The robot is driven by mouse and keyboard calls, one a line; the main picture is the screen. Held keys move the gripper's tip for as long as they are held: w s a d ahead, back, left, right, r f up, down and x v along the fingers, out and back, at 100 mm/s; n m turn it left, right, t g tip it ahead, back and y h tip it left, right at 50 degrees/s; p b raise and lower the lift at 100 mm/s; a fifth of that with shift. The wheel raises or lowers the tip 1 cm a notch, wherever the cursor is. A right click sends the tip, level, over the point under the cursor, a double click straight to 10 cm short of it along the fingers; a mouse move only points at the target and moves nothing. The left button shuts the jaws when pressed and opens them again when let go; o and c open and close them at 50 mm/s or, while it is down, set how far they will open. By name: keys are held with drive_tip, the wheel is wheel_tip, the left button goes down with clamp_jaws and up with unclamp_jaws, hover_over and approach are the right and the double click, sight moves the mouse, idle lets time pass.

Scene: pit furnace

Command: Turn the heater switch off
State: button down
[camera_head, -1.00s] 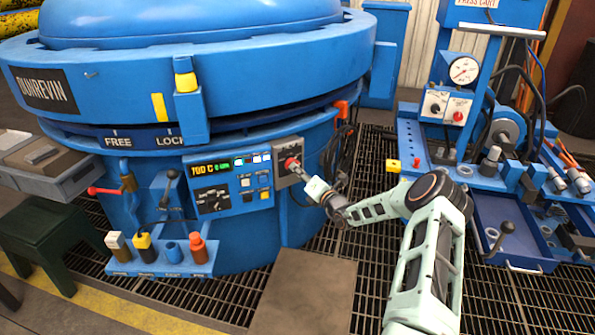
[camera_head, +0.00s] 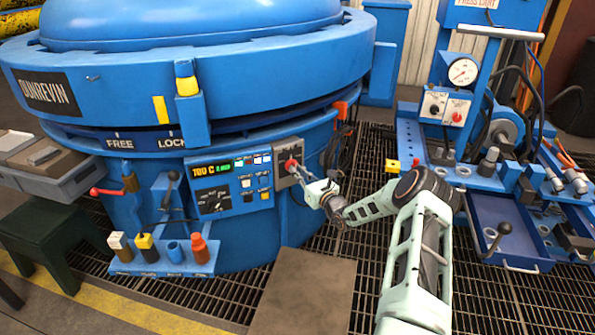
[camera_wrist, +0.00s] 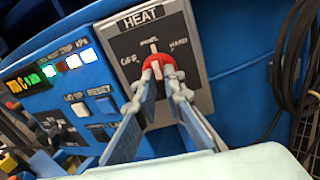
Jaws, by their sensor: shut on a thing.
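The heater switch is a red rotary knob (camera_wrist: 157,68) on a grey plate marked HEAT (camera_wrist: 192,62). The plate has OFF at its left, a blurred label at the top and HAND at its right. The knob also shows in the head view (camera_head: 290,165), on the right end of the furnace's control panel. My gripper (camera_wrist: 158,82) is shut on the red knob, with one finger on each side of it. In the head view my gripper (camera_head: 299,172) reaches the knob from the lower right.
Left of the switch is the furnace panel (camera_head: 212,200) with a lit display, lamps and buttons, including RESET (camera_wrist: 99,90). Dark cables (camera_wrist: 292,60) hang close at the right. A blue press cart (camera_head: 450,160) stands farther right. Floor grating lies between.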

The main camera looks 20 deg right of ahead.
drive_tip(key=n+b, duration=0.1)
drive_tip(key=n, duration=0.9)
drive_tip(key=shift+n, duration=0.3)
idle(0.4)
drive_tip(key=c, duration=2)
unclamp_jaws()
drive_tip(key=v, duration=1.2)
